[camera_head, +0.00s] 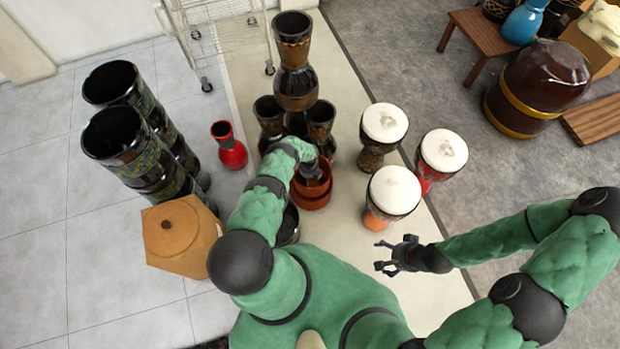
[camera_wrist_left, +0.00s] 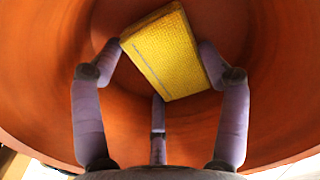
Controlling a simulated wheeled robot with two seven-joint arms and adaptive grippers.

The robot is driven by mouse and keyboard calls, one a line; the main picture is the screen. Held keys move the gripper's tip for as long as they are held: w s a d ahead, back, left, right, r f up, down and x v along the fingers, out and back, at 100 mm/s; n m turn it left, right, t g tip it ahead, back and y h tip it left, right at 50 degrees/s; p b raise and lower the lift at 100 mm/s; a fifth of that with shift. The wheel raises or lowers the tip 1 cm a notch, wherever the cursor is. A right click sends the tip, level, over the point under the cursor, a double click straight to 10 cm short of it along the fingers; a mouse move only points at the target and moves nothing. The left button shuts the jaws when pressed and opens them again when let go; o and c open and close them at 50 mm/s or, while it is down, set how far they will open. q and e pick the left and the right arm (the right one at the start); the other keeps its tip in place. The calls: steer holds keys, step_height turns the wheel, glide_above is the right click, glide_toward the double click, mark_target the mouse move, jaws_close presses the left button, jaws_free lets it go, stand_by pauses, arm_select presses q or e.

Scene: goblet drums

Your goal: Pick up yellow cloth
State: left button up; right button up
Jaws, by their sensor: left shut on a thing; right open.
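The yellow cloth (camera_wrist_left: 165,50) shows in the left wrist view as a folded, block-like yellow piece inside a terracotta-orange bowl (camera_wrist_left: 50,60). My left gripper (camera_wrist_left: 162,62) is shut on it, with fingers at its left and right sides and a third finger below. In the head view my left gripper (camera_head: 311,174) reaches down into the orange-red bowl (camera_head: 313,200), and the cloth is hidden there. Whether the cloth touches the bowl floor I cannot tell. My right gripper (camera_head: 384,257) is open and empty, low and to the right of the bowl.
Dark goblet drums (camera_head: 293,55) stand just behind the bowl. White-topped drums (camera_head: 393,190) stand to its right. A red vase (camera_head: 231,150), tall black drums (camera_head: 125,130) and a wooden box (camera_head: 172,240) are to the left. Tiled floor at lower left is clear.

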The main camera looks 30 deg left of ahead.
arm_select(q)
step_height(320, 180, up, 9)
steer(key=p, duration=0.4)
steer(key=shift+f+p, duration=0.15)
steer(key=shift+p, duration=0.25)
steer(key=shift+r, duration=0.65)
